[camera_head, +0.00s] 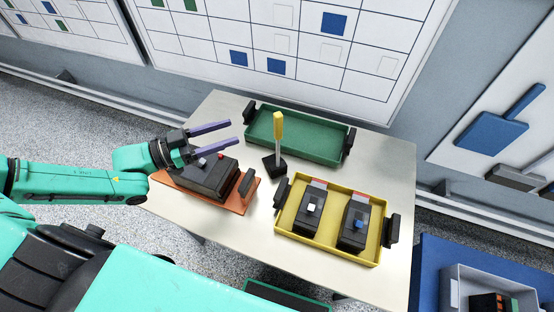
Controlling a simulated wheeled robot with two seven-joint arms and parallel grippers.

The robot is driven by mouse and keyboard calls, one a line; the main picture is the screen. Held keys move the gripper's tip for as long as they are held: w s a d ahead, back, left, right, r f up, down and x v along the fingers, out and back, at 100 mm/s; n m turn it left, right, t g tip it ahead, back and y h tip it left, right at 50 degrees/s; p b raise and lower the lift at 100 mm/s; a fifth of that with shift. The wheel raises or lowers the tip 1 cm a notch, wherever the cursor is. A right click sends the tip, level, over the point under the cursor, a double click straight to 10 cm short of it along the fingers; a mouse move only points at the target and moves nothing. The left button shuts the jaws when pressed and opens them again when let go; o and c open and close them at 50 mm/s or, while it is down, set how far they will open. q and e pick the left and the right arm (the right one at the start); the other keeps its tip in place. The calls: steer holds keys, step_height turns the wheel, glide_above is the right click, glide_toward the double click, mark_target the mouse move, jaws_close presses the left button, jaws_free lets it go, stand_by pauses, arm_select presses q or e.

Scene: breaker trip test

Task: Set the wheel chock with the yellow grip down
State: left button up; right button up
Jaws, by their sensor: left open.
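The wheel chock has a small black base (274,165) and a tall upright grip (278,130), yellow at the top and pale lower down. It appears to stand upright on the pale table (345,158), between the green tray and the yellow tray. My left gripper (233,131) is open, with two purple fingers pointing right towards the grip. The fingertips are apart from the chock, to its left, and nothing is between them. The fingers are above the far side of the orange tray. My right gripper is not in view.
An empty green tray (262,113) with black handles lies at the back. A yellow tray (312,246) at front right holds two black boxes (309,211). An orange tray (228,208) under my left wrist holds a black box (208,178) with a red button.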

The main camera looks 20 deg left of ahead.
mark_target(274, 116)
arm_select(q)
steer(key=x, duration=0.4)
steer(key=r+p+x, duration=0.1)
steer(key=x, duration=0.4)
steer(key=p+x, duration=0.1)
steer(key=x, duration=0.3)
steer(key=shift+w+d+r, duration=0.1)
steer(key=shift+d+r, duration=0.05)
steer(key=shift+d, duration=0.25)
steer(key=shift+w+d, duration=0.2)
steer(key=shift+a, duration=0.1)
jaws_close()
stand_by(0.4)
